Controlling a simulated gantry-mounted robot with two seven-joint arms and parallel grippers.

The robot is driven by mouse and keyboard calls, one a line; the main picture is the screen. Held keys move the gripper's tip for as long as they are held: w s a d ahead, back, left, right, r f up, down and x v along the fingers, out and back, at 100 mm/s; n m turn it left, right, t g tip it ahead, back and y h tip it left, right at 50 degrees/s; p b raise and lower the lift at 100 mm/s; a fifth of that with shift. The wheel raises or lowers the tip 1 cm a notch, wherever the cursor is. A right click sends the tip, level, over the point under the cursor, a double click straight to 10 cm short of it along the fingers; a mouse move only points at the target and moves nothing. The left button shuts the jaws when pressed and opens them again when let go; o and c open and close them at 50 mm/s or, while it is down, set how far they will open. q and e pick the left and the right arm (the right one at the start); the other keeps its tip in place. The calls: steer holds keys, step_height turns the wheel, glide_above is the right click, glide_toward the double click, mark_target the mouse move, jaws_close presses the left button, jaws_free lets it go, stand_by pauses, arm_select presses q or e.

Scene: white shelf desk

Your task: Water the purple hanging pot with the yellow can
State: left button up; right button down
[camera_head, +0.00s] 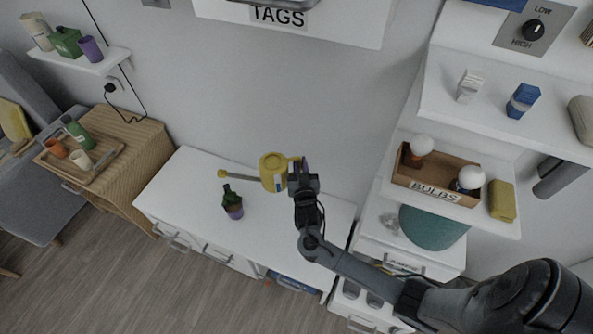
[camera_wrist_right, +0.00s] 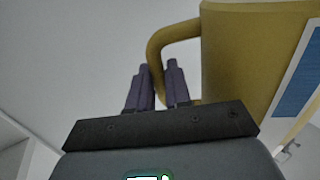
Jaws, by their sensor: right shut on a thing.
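The yellow can (camera_head: 272,172) is in the middle of the head view, its long grey spout pointing left to a yellow tip. My right gripper (camera_head: 299,170) is at the can's right side, shut on its handle. In the right wrist view, the purple fingers (camera_wrist_right: 159,82) close around the lower handle of the yellow can (camera_wrist_right: 235,55). A purple pot (camera_head: 234,212) with a dark green plant is below and left of the can, over the white cabinet top; I see no hanger on it. My left gripper is not in view.
The white cabinet (camera_head: 190,182) has clear top space around the pot. A wooden bulb box (camera_head: 405,178) and other items crowd the shelves at right. A wooden tray (camera_head: 62,160) with cups and a green bottle is at left. A small wall shelf (camera_head: 85,64) holds several containers.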

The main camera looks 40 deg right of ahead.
steer(key=w+d+f+m+g+h+b, duration=0.1)
steer(key=w+f+b, duration=0.2)
steer(key=f+b, duration=1)
steer(key=w+f+m+g+h+b, duration=0.1)
steer(key=w+f+b, duration=0.2)
steer(key=f+b, duration=1)
steer(key=b, duration=0.4)
steer(key=shift+w+d+f+b, duration=0.15)
steer(key=shift+w+d+b, duration=0.2)
steer(key=shift+d+b, duration=0.05)
steer(key=shift+s+d+r+n+h+p, duration=0.1)
steer(key=shift+s+r+n+h+p, duration=0.1)
steer(key=shift+r+n+p, duration=1.1)
steer(key=shift+s+d+r+n+h+p, duration=0.1)
steer(key=shift+r+n+h+p, duration=0.3)
steer(key=shift+p, duration=1.6)
steer(key=shift+r, duration=0.15)
